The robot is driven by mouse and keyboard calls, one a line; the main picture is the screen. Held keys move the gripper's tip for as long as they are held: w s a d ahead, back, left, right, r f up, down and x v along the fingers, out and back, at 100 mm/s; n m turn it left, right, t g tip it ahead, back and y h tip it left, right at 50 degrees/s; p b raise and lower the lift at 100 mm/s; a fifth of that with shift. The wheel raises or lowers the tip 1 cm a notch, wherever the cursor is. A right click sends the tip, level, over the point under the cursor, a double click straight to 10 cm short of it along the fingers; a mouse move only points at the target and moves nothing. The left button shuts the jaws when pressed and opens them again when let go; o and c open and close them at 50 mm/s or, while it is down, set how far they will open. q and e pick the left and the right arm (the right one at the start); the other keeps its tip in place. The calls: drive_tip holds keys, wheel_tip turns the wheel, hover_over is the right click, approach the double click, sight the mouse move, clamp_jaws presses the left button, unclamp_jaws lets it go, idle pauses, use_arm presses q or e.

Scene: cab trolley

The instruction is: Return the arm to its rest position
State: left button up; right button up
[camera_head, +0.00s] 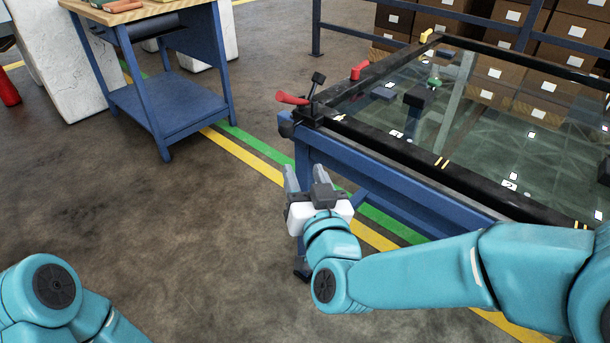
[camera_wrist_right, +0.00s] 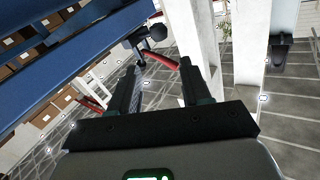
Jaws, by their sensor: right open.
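My right gripper (camera_head: 307,178) is in the head view, in front of the near left corner of the blue glass-topped table. It is open and nothing shows between its fingers. In the right wrist view the two dark fingers (camera_wrist_right: 160,70) stand apart, with a red handle beyond them. My right arm (camera_head: 420,270) reaches in from the right, its forearm nearly level. At the lower left only part of my left arm (camera_head: 55,290) shows; its gripper is out of the frame.
The blue table (camera_head: 390,180) with a dark frame and glass top is close to my right gripper. A red-handled clamp (camera_head: 292,98) sits at its corner. A blue workbench (camera_head: 170,105) stands at the upper left. Cardboard boxes (camera_head: 535,105) are stacked behind.

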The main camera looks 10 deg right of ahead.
idle(0.3)
drive_tip(key=s+d+f+g+h, duration=0.1)
drive_tip(key=d+f+g, duration=0.35)
drive_tip(key=f, duration=0.95)
drive_tip(key=s+d+f+g+h, duration=0.1)
drive_tip(key=d+f+g, duration=0.3)
drive_tip(key=f, duration=1)
drive_tip(key=s+f+g+y, duration=0.3)
drive_tip(key=s+f+g, duration=0.1)
drive_tip(key=s+f, duration=0.75)
drive_tip(key=s+a+f+g+y, duration=0.25)
drive_tip(key=s+a+g, duration=0.25)
drive_tip(key=s, duration=0.4)
wheel_tip(320, 180, up, 26)
drive_tip(key=p, duration=2.6)
drive_tip(key=shift+m+h+p, duration=0.3)
drive_tip(key=shift+h+p, duration=0.05)
drive_tip(key=shift+p, duration=0.05)
drive_tip(key=shift+f, duration=0.1)
